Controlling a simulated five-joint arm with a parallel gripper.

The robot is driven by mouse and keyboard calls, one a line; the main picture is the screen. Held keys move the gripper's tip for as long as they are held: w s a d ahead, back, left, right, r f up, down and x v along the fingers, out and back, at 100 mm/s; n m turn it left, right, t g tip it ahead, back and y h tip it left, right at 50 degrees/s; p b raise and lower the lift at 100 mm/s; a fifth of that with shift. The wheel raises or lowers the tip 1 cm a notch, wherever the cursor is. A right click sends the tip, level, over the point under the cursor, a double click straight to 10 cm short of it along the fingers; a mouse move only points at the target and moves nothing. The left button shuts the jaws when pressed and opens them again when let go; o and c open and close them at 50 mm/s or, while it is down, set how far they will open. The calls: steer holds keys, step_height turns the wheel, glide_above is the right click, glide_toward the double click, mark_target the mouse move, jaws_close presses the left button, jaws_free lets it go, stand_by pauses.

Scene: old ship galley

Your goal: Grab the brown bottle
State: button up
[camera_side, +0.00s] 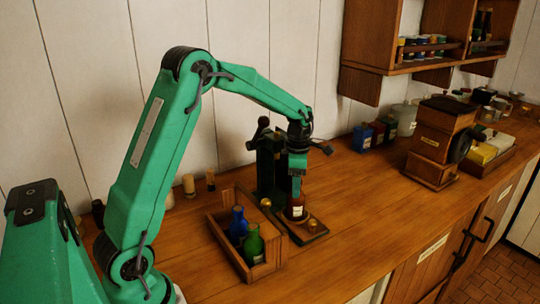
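The brown bottle (296,207) is dark reddish brown with a pale label. It stands upright on a small dark wooden board (317,236) on the counter. My gripper (296,190) points down directly over the bottle, at its neck. The bottle's top is hidden by the gripper or lies between its fingers. The fingers are too small and dark to tell whether they are open or shut, or whether they touch the bottle.
A wooden crate (276,262) with a blue bottle (238,222) and a green bottle (253,244) stands just left of the board. A dark green upright apparatus (266,165) stands close behind my gripper. A wooden grinder-like box (436,138) is farther right. The counter's front right is clear.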

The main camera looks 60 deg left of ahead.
jaws_close()
steer(key=shift+r, duration=0.1)
steer(key=shift+r, duration=0.8)
step_height(320, 180, up, 2)
steer(key=shift+w+r, duration=0.1)
steer(key=shift+r, duration=0.05)
steer(key=s+d+r, duration=0.3)
steer(key=d+r, duration=0.4)
steer(key=d, duration=0.4)
steer(key=shift+s, duration=0.25)
